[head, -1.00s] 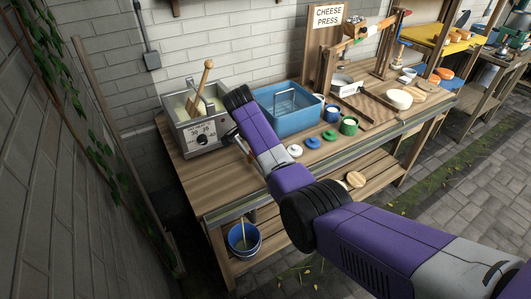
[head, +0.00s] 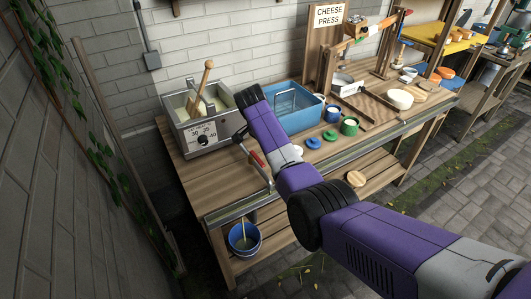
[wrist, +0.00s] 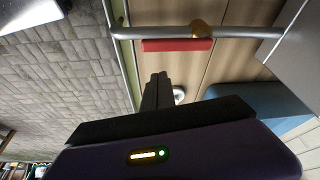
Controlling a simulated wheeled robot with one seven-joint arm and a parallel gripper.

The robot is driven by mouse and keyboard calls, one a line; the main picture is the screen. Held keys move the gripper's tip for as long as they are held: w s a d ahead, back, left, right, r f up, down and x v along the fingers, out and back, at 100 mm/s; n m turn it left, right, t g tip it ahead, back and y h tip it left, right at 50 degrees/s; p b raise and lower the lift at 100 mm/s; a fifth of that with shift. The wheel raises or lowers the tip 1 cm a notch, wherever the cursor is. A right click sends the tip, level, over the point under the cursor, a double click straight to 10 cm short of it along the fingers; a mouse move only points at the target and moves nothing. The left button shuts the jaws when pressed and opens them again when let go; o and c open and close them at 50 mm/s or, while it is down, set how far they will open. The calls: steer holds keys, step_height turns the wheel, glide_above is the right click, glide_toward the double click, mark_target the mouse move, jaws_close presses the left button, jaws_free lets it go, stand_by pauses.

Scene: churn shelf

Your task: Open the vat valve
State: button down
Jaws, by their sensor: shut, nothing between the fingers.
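A red valve handle (head: 257,159) lies alongside the pipe, near a brass-coloured fitting (wrist: 200,28). In the wrist view the handle (wrist: 176,45) looks roughly parallel to the pipe. My gripper (wrist: 160,76) is shut and empty, apart from the handle. In the head view my arm hides the fingers.
A blue bucket (head: 244,239) stands on the lower shelf under the pipe end. A blue basin (head: 308,119) sits right of the vat. Coloured lids (head: 313,143) and mugs (head: 349,126) stand further right. The bench top in front of the vat is mostly clear.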

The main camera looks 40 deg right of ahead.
steer(key=b+v, duration=0.2)
steer(key=v, duration=0.7)
steer(key=shift+w+d+r, duration=0.25)
steer(key=shift+w+r, duration=0.1)
steer(key=shift+r, duration=0.15)
